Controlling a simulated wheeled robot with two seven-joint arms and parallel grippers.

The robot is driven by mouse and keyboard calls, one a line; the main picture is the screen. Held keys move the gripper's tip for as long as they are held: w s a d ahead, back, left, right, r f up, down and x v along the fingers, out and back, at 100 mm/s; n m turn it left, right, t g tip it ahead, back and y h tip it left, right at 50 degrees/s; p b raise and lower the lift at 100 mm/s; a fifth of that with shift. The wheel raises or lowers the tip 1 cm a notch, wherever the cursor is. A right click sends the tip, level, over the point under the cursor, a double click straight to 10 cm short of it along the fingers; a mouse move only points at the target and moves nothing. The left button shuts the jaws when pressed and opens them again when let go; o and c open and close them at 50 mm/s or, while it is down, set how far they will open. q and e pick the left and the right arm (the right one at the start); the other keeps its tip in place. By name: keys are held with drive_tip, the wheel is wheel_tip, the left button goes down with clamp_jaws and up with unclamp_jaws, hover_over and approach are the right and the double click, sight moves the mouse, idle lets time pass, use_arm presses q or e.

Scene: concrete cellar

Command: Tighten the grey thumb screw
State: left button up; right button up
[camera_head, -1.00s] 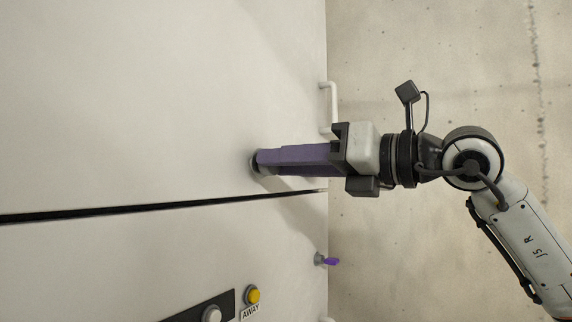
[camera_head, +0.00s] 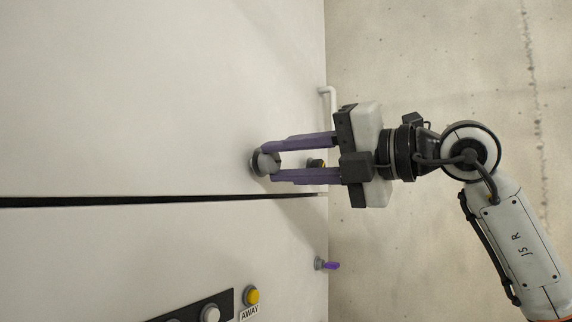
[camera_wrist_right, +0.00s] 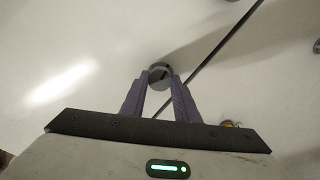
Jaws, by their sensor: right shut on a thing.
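The grey thumb screw (camera_head: 266,163) is a round grey knob on the pale panel, just above the dark seam in the head view. My right gripper (camera_head: 272,163) has its two purple fingers on either side of the screw and is shut on it. In the right wrist view the thumb screw (camera_wrist_right: 160,72) sits between the fingertips (camera_wrist_right: 160,80), with a dark slot or mark across its face. The fingers cover part of its sides. My left gripper is in neither view.
A yellow button (camera_head: 252,295) above an AWAY label and a white button (camera_head: 211,314) on a dark strip are at the lower part. A purple lever (camera_head: 331,265) and a white handle (camera_head: 328,102) stand at the panel's edge. The panel's upper left is bare.

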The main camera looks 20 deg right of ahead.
drive_tip(key=shift+m, duration=0.6)
drive_tip(key=o, duration=1)
drive_tip(key=shift+o, duration=0.2)
drive_tip(key=b+v, duration=0.1)
drive_tip(key=v, duration=0.9)
drive_tip(key=shift+b, duration=0.4)
drive_tip(key=shift+s+d, duration=0.1)
drive_tip(key=shift+d, duration=0.05)
